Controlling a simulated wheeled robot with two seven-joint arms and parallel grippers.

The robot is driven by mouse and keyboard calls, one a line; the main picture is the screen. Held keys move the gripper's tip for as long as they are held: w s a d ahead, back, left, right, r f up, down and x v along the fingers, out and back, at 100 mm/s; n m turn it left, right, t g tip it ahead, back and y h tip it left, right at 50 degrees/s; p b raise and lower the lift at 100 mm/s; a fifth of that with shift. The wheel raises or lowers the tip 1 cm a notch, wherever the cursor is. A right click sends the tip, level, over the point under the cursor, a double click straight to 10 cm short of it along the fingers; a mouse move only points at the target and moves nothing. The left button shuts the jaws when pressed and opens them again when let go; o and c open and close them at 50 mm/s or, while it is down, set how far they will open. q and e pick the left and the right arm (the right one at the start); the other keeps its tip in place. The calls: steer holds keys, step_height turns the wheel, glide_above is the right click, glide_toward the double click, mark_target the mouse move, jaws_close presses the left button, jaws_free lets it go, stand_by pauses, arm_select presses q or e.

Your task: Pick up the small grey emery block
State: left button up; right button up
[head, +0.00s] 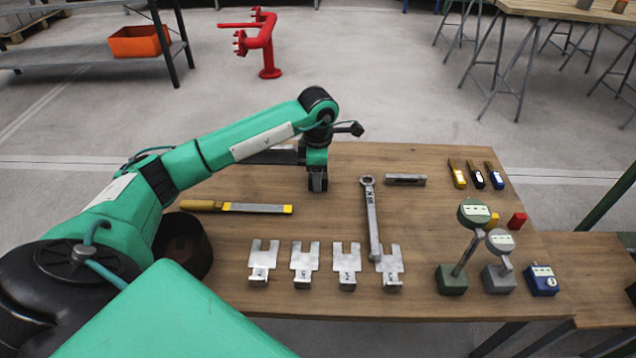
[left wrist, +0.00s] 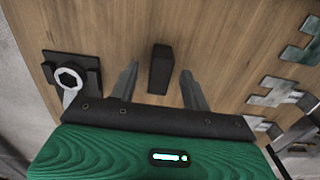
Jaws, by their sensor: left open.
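A small dark grey block (left wrist: 161,69), which I take for the emery block, lies on the wooden table top in the left wrist view. My left gripper (left wrist: 160,74) is open, with one finger on each side of the block in that view and a gap on both sides. I cannot tell how far the fingertips are above the table. In the head view my left gripper (head: 317,184) points down near the far edge of the table (head: 330,220). The block is hidden there. My right gripper is not in view.
A ring wrench (head: 370,215) lies just right of the gripper, and a steel bar (head: 405,179) beyond it. A file (head: 236,207) lies to the left. Slotted plates (head: 305,262) stand in front. Dial gauges (head: 474,214) stand at the right.

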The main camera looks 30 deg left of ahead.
arm_select(q)
steer(key=shift+f, duration=0.7)
jaws_close()
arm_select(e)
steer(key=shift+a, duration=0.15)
arm_select(q)
steer(key=shift+r, duration=0.1)
